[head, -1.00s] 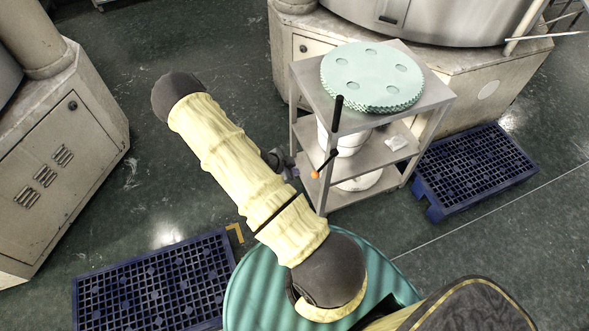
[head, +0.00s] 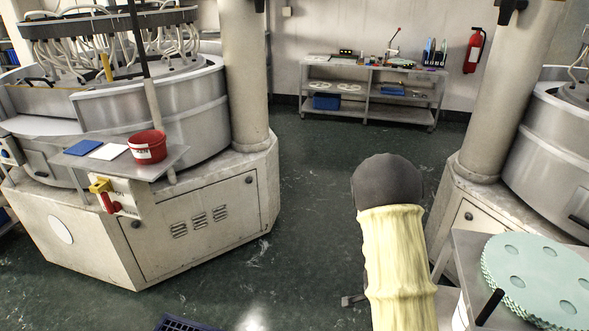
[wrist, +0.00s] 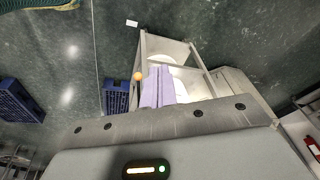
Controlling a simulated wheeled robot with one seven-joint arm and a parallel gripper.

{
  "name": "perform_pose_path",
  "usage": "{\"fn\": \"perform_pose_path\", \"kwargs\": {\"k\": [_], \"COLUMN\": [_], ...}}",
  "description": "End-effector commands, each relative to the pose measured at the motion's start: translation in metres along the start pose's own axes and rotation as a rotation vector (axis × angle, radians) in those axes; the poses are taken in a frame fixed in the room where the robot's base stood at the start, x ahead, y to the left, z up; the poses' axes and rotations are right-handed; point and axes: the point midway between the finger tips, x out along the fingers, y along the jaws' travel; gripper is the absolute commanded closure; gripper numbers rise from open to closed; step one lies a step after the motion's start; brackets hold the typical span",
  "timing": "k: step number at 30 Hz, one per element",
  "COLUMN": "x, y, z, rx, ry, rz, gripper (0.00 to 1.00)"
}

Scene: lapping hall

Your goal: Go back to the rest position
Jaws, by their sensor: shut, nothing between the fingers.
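My gripper (wrist: 158,88) shows in the wrist view as two pale lavender fingers side by side, shut with nothing held. It points over the area of a grey metal trolley (wrist: 200,70). In the head view my arm, in its pale yellow sleeve with a dark joint cap, rises from the bottom edge right of the middle. The fingers are not visible there. A small orange ball (wrist: 138,76) shows just left of the fingers in the wrist view; I cannot tell whether it touches them.
The trolley (head: 463,250), with green perforated discs (head: 540,275) on top, stands close right of my arm. A large machine (head: 190,235) with a red container (head: 147,146) stands left. A shelf bench (head: 372,100) is at the back wall. Open floor (head: 310,190) lies between.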

Motion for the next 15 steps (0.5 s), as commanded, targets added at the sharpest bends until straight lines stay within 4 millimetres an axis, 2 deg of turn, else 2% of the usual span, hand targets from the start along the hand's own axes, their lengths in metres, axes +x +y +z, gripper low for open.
{"fn": "perform_pose_path", "kwargs": {"k": [1, 8, 15], "x": [-0.021, -0.097, -0.170], "y": [-0.004, -0.004, 0.018], "z": [0.005, 0.030, 0.048], "rx": [-0.066, -0.408, -0.791], "ry": [-0.030, -0.123, -0.140], "rz": [-0.030, -0.137, -0.224], "gripper": [1.00, 1.00, 1.00]}}
